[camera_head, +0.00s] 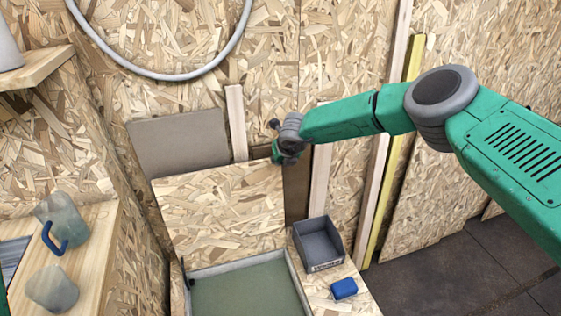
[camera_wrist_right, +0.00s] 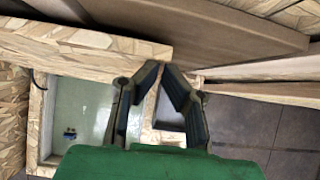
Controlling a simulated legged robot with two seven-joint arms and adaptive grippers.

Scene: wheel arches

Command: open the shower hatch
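The shower hatch (camera_head: 225,205) is a chipboard panel standing raised and tilted at the back of a shallow tray with a pale green floor (camera_head: 250,291). My right gripper (camera_head: 283,155) is at the panel's top right corner. In the right wrist view the hatch's edge (camera_wrist_right: 95,50) ends just beyond the fingertips of this gripper (camera_wrist_right: 162,66). The fingers are apart with a gap between them, narrow at the tips. I cannot tell whether they touch the panel. My left gripper is out of view.
A grey open box (camera_head: 318,245) and a blue block (camera_head: 343,289) sit on the ledge right of the tray. A jug with a blue handle (camera_head: 58,220) stands on the left shelf. A grey hose (camera_head: 165,75) hangs on the wall. Dark floor lies open at the right.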

